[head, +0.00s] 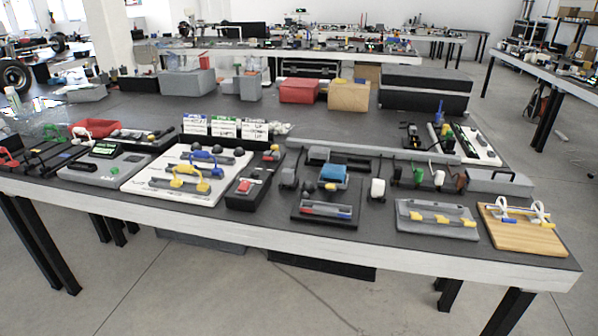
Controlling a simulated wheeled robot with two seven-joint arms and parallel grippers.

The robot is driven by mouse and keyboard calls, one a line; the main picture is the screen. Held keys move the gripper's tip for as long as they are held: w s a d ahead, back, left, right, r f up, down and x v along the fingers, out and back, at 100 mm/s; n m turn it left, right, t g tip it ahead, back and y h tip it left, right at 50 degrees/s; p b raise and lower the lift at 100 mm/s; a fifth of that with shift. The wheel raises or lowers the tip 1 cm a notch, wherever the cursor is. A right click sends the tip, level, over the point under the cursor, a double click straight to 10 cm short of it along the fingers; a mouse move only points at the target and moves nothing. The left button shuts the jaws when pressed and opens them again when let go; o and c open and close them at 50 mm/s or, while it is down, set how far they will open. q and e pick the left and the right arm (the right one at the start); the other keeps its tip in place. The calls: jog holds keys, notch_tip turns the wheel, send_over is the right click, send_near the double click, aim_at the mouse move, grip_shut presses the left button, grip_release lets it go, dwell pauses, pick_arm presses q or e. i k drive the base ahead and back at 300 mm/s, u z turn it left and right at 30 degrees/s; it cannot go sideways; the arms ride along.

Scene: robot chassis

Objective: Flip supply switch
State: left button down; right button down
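A black box with a red rocker-like part (245,187) sits near the front of the long table, left of the middle. It looks like the supply switch, but no label is readable and I cannot tell which way the switch is set. It lies just right of a white board (135,187) with blue and yellow handles. Neither of my grippers is in view.
The dark tabletop (370,210) is crowded near its front edge. A grey box with a small green screen (103,149) stands left of the white board. A black-and-blue device (333,174), a grey tray (437,231) and a wooden board (545,243) lie to the right.

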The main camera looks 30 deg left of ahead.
aim_at(245, 185)
jog(key=u, duration=0.05)
jog(key=i, duration=0.8)
jog(key=u, duration=0.75)
jog(key=i, duration=0.3)
jog(key=u, duration=0.3)
